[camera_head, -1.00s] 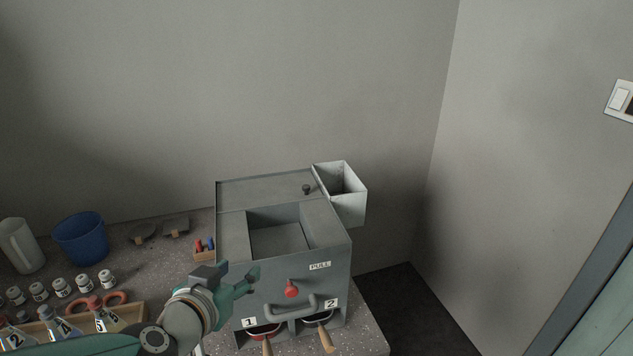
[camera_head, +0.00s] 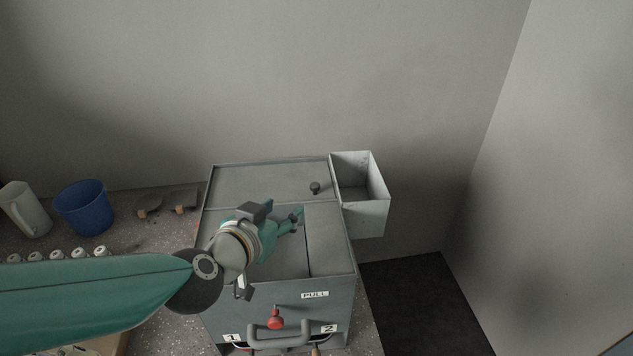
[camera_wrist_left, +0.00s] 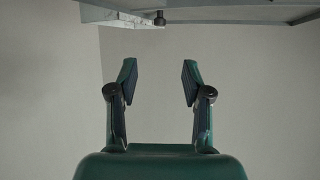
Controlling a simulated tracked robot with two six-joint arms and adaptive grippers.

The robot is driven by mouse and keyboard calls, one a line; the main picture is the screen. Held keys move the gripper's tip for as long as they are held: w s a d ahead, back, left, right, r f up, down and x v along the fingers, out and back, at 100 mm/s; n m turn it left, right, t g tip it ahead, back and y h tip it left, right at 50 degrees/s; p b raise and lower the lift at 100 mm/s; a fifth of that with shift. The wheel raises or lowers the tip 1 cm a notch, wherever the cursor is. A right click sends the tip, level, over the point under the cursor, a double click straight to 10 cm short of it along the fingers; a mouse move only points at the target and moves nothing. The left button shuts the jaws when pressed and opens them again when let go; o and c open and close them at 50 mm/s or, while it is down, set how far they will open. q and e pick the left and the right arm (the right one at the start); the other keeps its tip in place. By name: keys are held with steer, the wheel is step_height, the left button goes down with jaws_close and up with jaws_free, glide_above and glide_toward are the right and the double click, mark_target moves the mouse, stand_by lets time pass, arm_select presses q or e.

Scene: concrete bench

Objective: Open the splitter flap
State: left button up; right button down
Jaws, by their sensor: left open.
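The splitter is a grey metal box (camera_head: 340,290) on the bench. Its flap (camera_head: 260,182) is the flat panel at the back of the top, lying level, with a small black knob (camera_head: 315,188) near its right end. The knob also shows in the left wrist view (camera_wrist_left: 160,19), at the top, beyond the fingertips. My left gripper (camera_head: 298,219) is over the splitter's top, its fingers pointing right, a little in front of the knob. It is open and empty, its two fingers apart in the left wrist view (camera_wrist_left: 160,82). My left arm hides part of the top recess.
A pale open bin (camera_head: 362,215) hangs at the box's right side. A red knob (camera_head: 276,320) and a grey handle (camera_head: 280,335) are on its front, under a PULL label. A blue bucket (camera_head: 84,208) and a white jug (camera_head: 24,212) stand at left.

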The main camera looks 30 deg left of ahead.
mark_target(315, 185)
arm_select(q)
steer(key=p+x, duration=0.1)
steer(key=x, duration=1.5)
steer(key=shift+w+p, duration=0.1)
steer(key=shift+p, duration=0.25)
jaws_close()
steer(key=shift+d, duration=0.1)
steer(key=shift+r, duration=0.15)
